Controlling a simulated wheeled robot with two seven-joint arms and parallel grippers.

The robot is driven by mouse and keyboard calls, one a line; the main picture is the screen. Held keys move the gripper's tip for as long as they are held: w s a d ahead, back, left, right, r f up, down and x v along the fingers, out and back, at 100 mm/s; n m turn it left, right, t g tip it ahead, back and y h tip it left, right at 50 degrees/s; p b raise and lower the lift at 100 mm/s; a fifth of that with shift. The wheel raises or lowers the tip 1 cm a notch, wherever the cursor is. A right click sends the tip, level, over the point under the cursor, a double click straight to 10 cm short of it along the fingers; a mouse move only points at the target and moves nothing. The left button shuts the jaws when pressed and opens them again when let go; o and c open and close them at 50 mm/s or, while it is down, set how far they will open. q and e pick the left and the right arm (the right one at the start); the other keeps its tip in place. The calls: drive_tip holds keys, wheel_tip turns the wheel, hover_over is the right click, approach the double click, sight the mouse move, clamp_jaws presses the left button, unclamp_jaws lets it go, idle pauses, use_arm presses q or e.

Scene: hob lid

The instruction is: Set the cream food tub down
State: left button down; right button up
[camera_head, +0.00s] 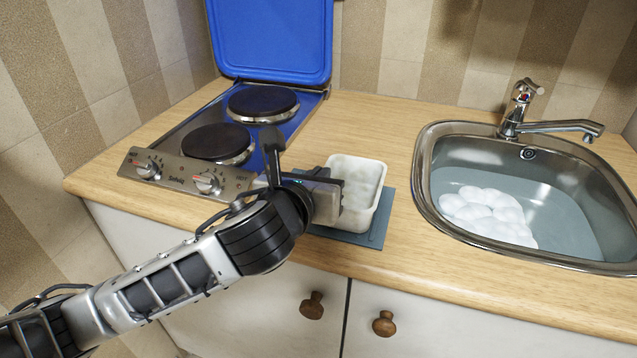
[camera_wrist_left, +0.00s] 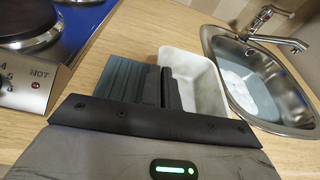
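The cream food tub (camera_head: 368,172) is upright and open-topped at the blue-grey mat (camera_head: 377,231), near the counter's front edge. It also shows in the left wrist view (camera_wrist_left: 206,82), with part of the mat (camera_wrist_left: 122,74) to its left. My left gripper (camera_head: 338,190) is at the tub's near left side. In the left wrist view its fingers (camera_wrist_left: 163,88) are close together at the tub's left wall, one on each side of it. The tub's underside is hidden, so I cannot tell whether it touches the mat. My right gripper is in neither view.
A hob (camera_head: 180,180) with two dark plates and a raised blue lid (camera_head: 272,40) stands to the left. A sink (camera_head: 425,190) with a tap (camera_head: 515,110), water and white foam is to the right. Bare wooden counter (camera_head: 405,125) lies between them.

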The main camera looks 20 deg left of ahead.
use_arm(q)
drive_tip(key=c, duration=1.7)
unclamp_jaws()
drive_tip(key=shift+f, duration=0.25)
drive_tip(key=shift+r, duration=0.1)
